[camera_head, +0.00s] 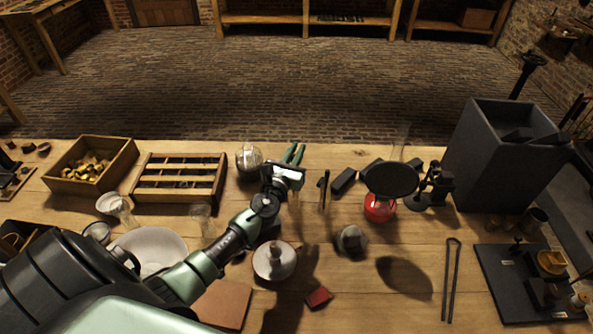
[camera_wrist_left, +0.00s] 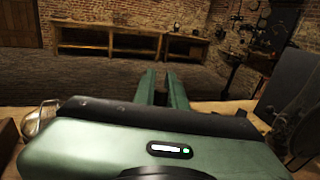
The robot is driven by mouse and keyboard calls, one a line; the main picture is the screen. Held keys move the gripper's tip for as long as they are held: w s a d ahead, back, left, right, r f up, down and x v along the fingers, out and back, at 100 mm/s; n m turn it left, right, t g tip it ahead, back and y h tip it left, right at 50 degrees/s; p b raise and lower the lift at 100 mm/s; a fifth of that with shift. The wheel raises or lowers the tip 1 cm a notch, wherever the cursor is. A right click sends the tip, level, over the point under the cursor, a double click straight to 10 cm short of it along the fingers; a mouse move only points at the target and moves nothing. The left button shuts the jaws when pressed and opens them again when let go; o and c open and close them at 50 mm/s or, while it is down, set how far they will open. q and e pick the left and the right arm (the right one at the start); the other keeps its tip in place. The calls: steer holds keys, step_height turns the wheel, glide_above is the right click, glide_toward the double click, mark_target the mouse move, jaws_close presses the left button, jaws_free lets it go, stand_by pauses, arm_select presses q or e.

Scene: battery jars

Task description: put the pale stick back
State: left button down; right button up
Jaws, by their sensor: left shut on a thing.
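My left gripper (camera_head: 294,153) reaches in over the middle of the table, its two green fingers pointing away toward the far edge. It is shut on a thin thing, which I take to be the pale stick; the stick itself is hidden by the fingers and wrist. In the left wrist view the fingers (camera_wrist_left: 163,88) stand close together with a narrow dark gap. A wooden slotted rack (camera_head: 136,196) with dark bars in it lies left of the gripper, apart from it. My right gripper is out of view.
A round glass vessel (camera_head: 249,158) stands between rack and gripper. A wooden box (camera_head: 126,152) of brass parts sits at the left. Right of the gripper are dark blocks (camera_head: 343,181), a red burner (camera_head: 379,208) and a tall grey bin (camera_head: 480,160). Tongs (camera_head: 451,280) lie on clear front-right wood.

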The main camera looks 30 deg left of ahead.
arm_select(q)
step_height(320, 180, down, 5)
steer(key=shift+r+b, duration=0.2)
steer(key=shift+b, duration=1.05)
steer(key=shift+f, duration=0.1)
steer(key=c, duration=1.5)
jaws_free()
steer(key=shift+o, duration=0.2)
